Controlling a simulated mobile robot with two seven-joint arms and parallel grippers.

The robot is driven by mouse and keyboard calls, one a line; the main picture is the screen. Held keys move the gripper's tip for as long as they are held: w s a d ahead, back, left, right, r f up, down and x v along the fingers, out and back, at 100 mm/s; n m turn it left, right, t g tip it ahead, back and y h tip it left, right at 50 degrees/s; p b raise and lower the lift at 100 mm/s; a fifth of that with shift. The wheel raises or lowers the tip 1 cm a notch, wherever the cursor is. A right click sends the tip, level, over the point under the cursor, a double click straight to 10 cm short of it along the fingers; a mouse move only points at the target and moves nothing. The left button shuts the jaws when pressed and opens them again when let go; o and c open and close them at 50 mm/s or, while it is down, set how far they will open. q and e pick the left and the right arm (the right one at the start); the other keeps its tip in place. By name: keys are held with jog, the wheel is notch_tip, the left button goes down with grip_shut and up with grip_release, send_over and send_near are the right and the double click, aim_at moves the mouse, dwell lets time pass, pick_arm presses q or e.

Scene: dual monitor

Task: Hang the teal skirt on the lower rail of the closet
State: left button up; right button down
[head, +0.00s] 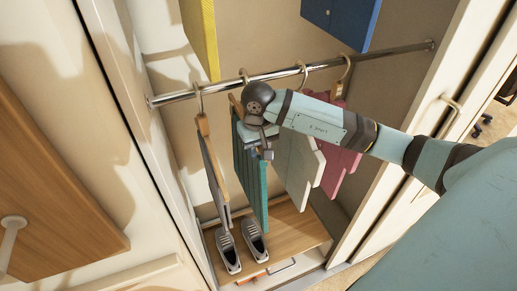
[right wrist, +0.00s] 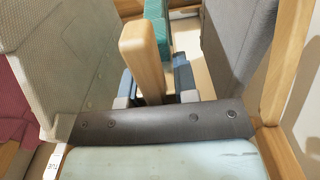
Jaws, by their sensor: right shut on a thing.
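The teal skirt (head: 250,178) hangs from a wooden hanger between a grey garment and a pale one. Its hook (head: 244,75) shows at the lower rail (head: 275,74) and appears to be over it; my arm hides part of the hanger. My right gripper (head: 262,150) is beside the top of the skirt. In the right wrist view, the right gripper (right wrist: 157,88) is shut on the wooden hanger bar (right wrist: 143,60), with the teal cloth (right wrist: 155,28) beyond it. My left gripper is not in view.
A grey garment (head: 213,165) hangs left, a pale one (head: 300,165) and a pink one (head: 338,168) right. Yellow (head: 200,35) and blue (head: 342,20) garments hang above. Grey shoes (head: 228,250) stand on the wooden shelf (head: 290,232) below. Closet walls are close on both sides.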

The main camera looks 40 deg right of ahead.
jog(key=shift+f, duration=0.1)
jog(key=c, duration=0.8)
grip_release()
notch_tip(320, 180, up, 13)
jog(key=p, duration=0.4)
jog(key=shift+f+p, duration=0.1)
jog(key=shift+p, duration=0.3)
jog(key=shift+r, duration=0.55)
jog(key=shift+s+f, duration=0.1)
